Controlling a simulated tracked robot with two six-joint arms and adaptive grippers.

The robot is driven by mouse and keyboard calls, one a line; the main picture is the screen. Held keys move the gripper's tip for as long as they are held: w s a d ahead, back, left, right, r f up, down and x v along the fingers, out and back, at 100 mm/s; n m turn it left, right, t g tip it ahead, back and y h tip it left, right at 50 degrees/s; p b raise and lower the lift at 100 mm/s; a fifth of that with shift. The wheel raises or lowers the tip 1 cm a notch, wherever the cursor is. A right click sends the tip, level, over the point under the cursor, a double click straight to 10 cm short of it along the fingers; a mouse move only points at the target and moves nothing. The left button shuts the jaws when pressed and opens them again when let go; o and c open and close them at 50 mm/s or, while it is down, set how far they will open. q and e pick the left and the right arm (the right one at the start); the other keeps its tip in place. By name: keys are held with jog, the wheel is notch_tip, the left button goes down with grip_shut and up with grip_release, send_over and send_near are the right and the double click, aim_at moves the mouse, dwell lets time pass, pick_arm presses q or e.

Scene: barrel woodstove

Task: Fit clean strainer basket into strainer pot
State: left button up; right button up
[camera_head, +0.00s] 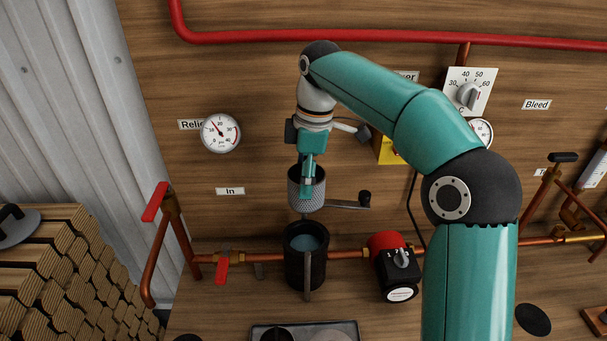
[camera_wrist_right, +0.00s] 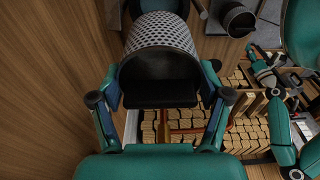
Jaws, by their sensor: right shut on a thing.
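The strainer basket (camera_head: 306,192), a grey perforated metal cylinder, hangs upright above the strainer pot. My right gripper (camera_head: 307,177) is shut on its upper rim. In the right wrist view the basket (camera_wrist_right: 160,32) shows its mesh wall and dark inside between the fingers of my right gripper (camera_wrist_right: 162,90). The strainer pot (camera_head: 292,270) is a black cylinder, open at the top, with bluish liquid inside. The basket's lower end is apart from the pot's rim, nearly in line above it. Teal arm parts, seemingly with my left gripper (camera_wrist_right: 266,74), show in the wrist view; its fingers are unclear.
A red-and-black pump (camera_head: 392,262) is right of the pot. Red valve handles (camera_head: 222,270) are left of it. A tray (camera_head: 262,328) lies in front. Stacked logs (camera_head: 70,260) stand left.

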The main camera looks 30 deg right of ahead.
jog(key=shift+p, duration=0.45)
dwell(1.2)
notch_tip(320, 180, down, 12)
jog(key=b, duration=0.8)
jog(key=shift+f, duration=0.15)
dwell(4.9)
